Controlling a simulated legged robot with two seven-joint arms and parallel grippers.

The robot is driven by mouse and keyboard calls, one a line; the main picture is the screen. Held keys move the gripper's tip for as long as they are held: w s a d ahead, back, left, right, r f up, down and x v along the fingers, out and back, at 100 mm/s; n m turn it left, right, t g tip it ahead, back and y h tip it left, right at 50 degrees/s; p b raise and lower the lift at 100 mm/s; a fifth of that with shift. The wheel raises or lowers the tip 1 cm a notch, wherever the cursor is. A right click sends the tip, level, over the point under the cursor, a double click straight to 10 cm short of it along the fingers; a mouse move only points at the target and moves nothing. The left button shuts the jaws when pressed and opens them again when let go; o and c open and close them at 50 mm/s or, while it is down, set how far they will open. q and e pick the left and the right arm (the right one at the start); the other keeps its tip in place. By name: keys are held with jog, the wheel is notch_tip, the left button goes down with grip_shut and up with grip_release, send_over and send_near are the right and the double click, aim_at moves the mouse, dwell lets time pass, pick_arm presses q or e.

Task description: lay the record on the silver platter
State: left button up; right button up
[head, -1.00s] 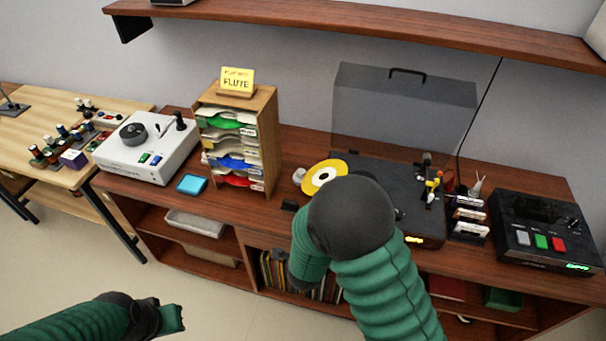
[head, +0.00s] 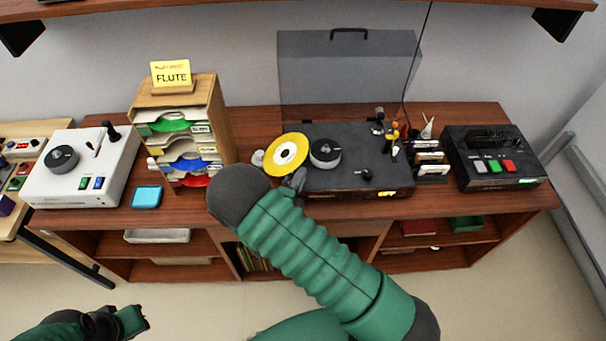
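The record (head: 287,154) is a yellow disc with a white label and a dark centre. It is held up at the left end of the black turntable (head: 370,160), tilted towards me. The round platter (head: 325,153) looks dark with a paler rim; it is bare and just right of the record. My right gripper (head: 297,180) is at the record's lower right edge and appears shut on it, its fingers partly hidden by my green arm. My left gripper (head: 140,318) is low at the left, empty and far from the record; its finger opening is unclear.
A wooden sleeve rack (head: 222,125) with a FLUTE sign (head: 171,74) stands left of the record. The turntable's clear lid (head: 345,70) stands raised behind. The tonearm parts (head: 390,140), small cards (head: 431,157) and a black device (head: 493,155) are to the right.

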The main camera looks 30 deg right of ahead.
jog(key=shift+w+d, duration=0.25)
jog(key=shift+w, duration=0.05)
jog(key=shift+d+f, duration=0.2)
jog(key=shift+d, duration=0.6)
jog(key=shift+c, duration=1.4)
jog(key=shift+a+r, duration=0.15)
jog(key=shift+a, duration=0.35)
grip_shut()
jog(key=shift+d, duration=0.35)
jog(key=shift+a, duration=0.2)
jog(key=shift+d, duration=0.1)
jog(key=shift+b, duration=0.35)
jog(key=shift+o, duration=1.4)
grip_release()
